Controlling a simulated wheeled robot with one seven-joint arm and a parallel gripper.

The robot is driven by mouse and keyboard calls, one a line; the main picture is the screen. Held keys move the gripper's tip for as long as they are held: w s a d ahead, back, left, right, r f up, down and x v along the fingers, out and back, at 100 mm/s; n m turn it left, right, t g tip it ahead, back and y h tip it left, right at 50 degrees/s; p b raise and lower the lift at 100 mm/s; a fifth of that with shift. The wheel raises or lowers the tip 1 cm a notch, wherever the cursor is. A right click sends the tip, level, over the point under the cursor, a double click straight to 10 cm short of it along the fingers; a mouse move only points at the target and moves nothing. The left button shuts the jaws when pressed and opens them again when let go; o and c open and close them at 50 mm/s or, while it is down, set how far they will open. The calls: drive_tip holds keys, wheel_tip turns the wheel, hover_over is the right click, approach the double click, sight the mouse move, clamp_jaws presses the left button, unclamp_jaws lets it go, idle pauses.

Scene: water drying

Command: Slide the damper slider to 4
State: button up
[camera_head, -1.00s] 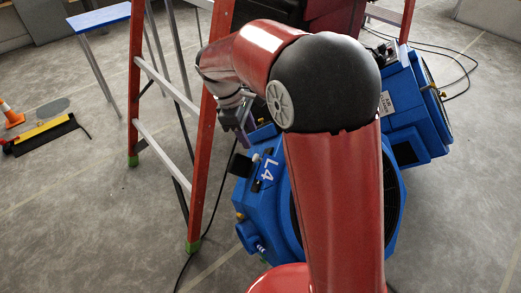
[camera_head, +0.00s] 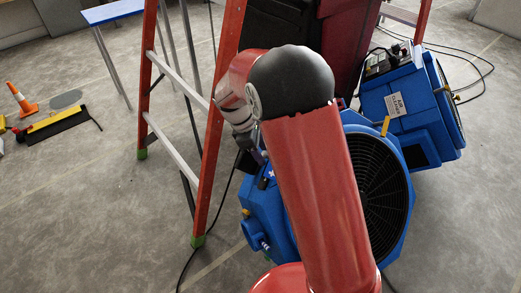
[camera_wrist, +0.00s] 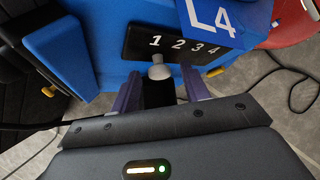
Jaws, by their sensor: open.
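The damper slider's pale round knob (camera_wrist: 157,69) shows in the wrist view on the blue machine (camera_wrist: 110,30). It is just below the 1 on a black plate (camera_wrist: 208,55) marked 1 to 4. My gripper (camera_wrist: 161,80) is open, with one purple finger on each side of the knob and gaps between. I cannot tell how deep the knob sits between the fingertips. In the head view, the gripper (camera_head: 252,158) is over the left part of the blue machine (camera_head: 265,215), and my arm hides the knob and plate.
An orange ladder (camera_head: 208,180) stands close to the left of my gripper. A second blue machine (camera_head: 405,100) is behind on the right. Dark cables lie on the floor.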

clamp_jaws()
drive_tip(key=s+a+f+b, duration=0.1)
drive_tip(key=s+a+f, duration=0.2)
drive_tip(key=s, duration=0.2)
drive_tip(key=shift+s+f+b, duration=0.25)
drive_tip(key=shift+s+b, duration=0.05)
unclamp_jaws()
drive_tip(key=shift+a, duration=0.15)
drive_tip(key=v, duration=0.7)
drive_tip(key=shift+r, duration=0.35)
drive_tip(key=shift+a, duration=0.1)
